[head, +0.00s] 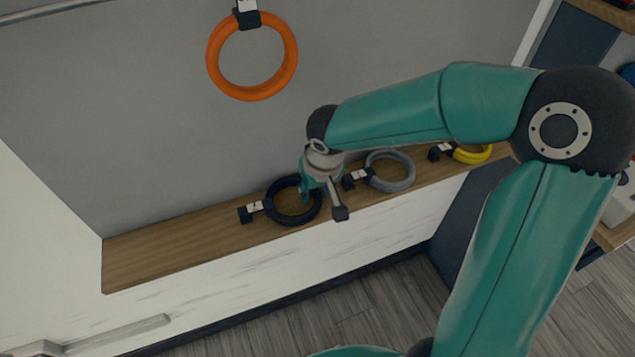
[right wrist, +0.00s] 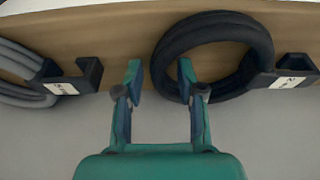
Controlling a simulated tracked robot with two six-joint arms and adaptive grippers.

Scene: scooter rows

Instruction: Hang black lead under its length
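The black lead (head: 281,215) is a coiled ring with a black clip and white tag, lying on the wooden ledge; it also shows in the right wrist view (right wrist: 215,28). The tag's (right wrist: 287,83) writing is too small to read. My right gripper (head: 322,203) is open at the ring's side nearest the grey lead. In the right wrist view its fingers (right wrist: 159,72) are apart, one outside the coil and one overlapping the coil's inner edge. I cannot tell whether they touch it. My left gripper is not in view.
An orange ring (head: 252,92) hangs on the grey wall from a black clip with a white label. A grey lead (head: 400,183) and a yellow lead (head: 474,156) lie farther along the ledge (head: 150,255). The ledge's left end is clear.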

